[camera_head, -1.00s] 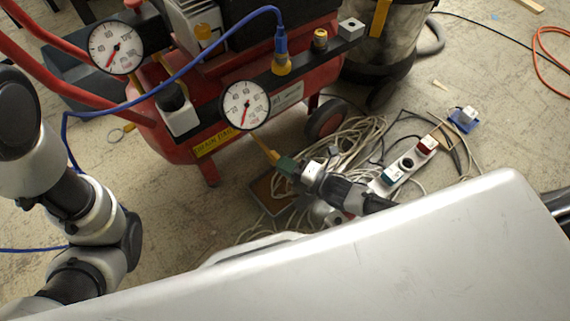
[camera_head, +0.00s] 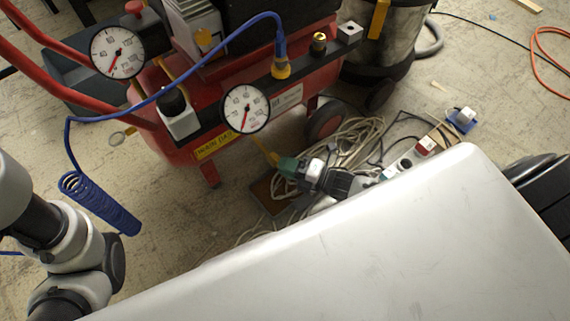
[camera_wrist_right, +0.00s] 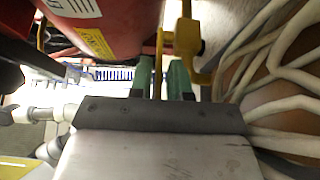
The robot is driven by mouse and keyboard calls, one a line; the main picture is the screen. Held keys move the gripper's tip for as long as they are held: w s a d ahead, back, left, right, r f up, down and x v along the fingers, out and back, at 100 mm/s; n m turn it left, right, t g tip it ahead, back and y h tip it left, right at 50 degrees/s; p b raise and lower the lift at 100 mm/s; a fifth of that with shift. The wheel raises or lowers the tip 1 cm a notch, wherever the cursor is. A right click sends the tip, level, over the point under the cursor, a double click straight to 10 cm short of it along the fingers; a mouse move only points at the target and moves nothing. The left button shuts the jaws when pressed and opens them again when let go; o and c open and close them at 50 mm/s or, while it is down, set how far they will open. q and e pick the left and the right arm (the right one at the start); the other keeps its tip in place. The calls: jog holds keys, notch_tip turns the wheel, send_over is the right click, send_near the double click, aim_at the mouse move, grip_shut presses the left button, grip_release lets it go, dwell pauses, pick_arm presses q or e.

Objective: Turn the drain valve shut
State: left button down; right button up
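The drain valve is the yellow fitting with a thin lever (camera_head: 265,150) under the red compressor tank, behind the lower gauge. In the right wrist view the yellow valve body (camera_wrist_right: 187,38) hangs below the tank, right of the lever. My right gripper (camera_head: 280,163) is at the lever's lower end. In the wrist view its green fingers (camera_wrist_right: 160,82) stand apart, with the thin yellow lever between them and small gaps showing; I cannot tell if either finger touches it. My left arm shows at the lower left, but its gripper is out of view.
The red compressor tank (camera_head: 178,143) carries two gauges. Loose pale cables (camera_head: 352,138) and a power strip (camera_head: 427,146) lie on the floor near my right gripper. A blue coiled hose (camera_head: 100,203) hangs near my left arm. A vacuum (camera_head: 388,50) stands behind.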

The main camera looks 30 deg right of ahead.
jog(key=shift+d+r, duration=0.1)
jog(key=shift+s+d, duration=0.2)
jog(key=shift+s, duration=0.05)
jog(key=p+v, duration=0.4)
jog(key=v, duration=0.6)
